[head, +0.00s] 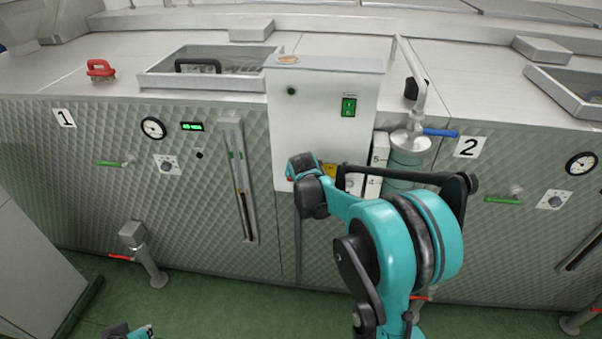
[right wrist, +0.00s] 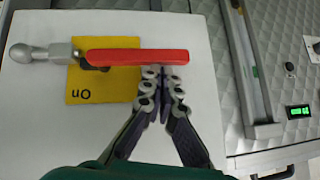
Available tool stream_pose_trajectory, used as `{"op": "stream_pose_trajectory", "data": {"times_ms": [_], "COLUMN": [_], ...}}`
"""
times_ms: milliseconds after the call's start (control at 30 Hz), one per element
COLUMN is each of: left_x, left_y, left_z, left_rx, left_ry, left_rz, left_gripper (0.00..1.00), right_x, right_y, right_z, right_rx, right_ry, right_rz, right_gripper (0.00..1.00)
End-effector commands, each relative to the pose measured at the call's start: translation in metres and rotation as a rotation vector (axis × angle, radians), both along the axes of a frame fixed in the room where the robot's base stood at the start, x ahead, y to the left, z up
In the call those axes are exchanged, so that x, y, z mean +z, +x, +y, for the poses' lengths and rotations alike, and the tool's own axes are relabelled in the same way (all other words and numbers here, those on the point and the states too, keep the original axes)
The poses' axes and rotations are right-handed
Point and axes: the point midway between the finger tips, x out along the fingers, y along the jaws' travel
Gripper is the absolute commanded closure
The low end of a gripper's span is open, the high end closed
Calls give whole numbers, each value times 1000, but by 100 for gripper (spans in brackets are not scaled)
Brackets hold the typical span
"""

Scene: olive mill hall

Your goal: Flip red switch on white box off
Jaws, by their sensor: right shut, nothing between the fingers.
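The white box (head: 325,110) stands against the machine front in the middle of the head view. In the right wrist view, the red switch lever (right wrist: 137,56) lies sideways across a yellow plate (right wrist: 104,88) on the white box (right wrist: 190,25). A metal nut and round knob are at its left end. The plate reads "On", upside down in this view. My right gripper (right wrist: 164,76) is shut and empty, its fingertips at the lower edge of the lever's right end; I cannot tell whether they touch. In the head view its fingers are hidden.
A green switch (head: 348,107) sits higher on the box. A pipe with a blue handle (head: 440,132) stands right of it. A slotted metal gauge (head: 240,180) is left of the box. Green floor (head: 210,305) lies open in front.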

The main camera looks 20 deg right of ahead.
Motion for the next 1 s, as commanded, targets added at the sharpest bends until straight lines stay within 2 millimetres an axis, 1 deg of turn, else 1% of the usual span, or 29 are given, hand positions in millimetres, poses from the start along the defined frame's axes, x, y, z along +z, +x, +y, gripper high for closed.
{"op": "stream_pose_trajectory", "data": {"times_ms": [233, 733, 867, 967, 1000], "left_x": [-2, -2, 6, 20, 26], "left_y": [0, 0, 0, 0, 0], "left_z": [0, 0, 0, 0, 0], "left_rx": [0, 0, 0, 0, 0], "left_ry": [0, 0, 0, 0, 0], "left_rz": [0, 0, 0, 0, 0], "left_gripper": [100, 100, 100, 100, 100], "right_x": [-4, -4, 7, 26, 35], "right_y": [1, 0, 1, 2, 2], "right_z": [2, 2, 1, -2, -3], "right_rx": [0, 0, 0, 1, 1], "right_ry": [1, 2, 2, 1, 1], "right_rz": [1, 2, 1, 0, -1], "right_gripper": [100, 100, 100, 100, 100]}}
